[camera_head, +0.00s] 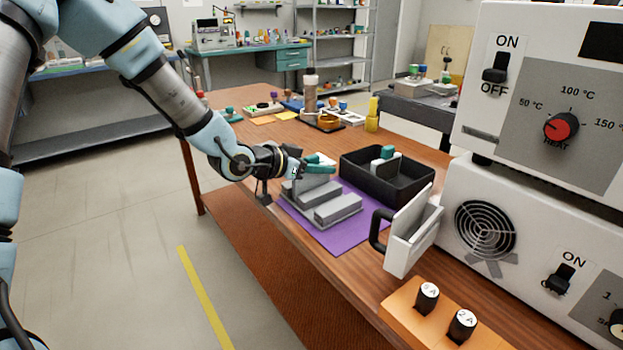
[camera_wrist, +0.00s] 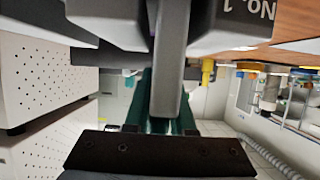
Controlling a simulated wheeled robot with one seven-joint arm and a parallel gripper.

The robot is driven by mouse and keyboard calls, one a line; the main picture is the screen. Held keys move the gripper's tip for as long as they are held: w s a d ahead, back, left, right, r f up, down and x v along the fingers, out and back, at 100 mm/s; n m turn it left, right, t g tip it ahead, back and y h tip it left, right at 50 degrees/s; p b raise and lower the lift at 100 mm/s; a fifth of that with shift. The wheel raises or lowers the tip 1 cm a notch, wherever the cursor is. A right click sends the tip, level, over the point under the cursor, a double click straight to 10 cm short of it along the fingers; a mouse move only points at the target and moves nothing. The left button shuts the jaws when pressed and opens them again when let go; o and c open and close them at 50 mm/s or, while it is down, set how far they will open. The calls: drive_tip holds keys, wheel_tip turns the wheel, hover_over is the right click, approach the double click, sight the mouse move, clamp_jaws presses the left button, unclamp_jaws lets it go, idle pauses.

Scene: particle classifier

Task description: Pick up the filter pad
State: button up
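My gripper (camera_head: 318,164) has teal fingers and is over the grey stepped holder (camera_head: 338,208) on the purple mat (camera_head: 352,235). A grey upright plate (camera_head: 307,187), perhaps the filter pad, stands in the holder just below the fingers. In the wrist view a grey bar (camera_wrist: 172,60) runs between the teal fingers (camera_wrist: 165,115); whether they press on it I cannot tell. A grey block marked No. 1 (camera_wrist: 225,30) is beside the bar. A pale block with a teal top (camera_head: 385,160) is in the black tray (camera_head: 420,200); I cannot tell whether it is a filter pad.
A white box with a black handle (camera_head: 412,232) stands right of the mat, by white heater units (camera_head: 530,215). An orange block with two black knobs (camera_head: 440,320) is at the near edge. Floor to the left is clear.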

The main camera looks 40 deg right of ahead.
clamp_jaws()
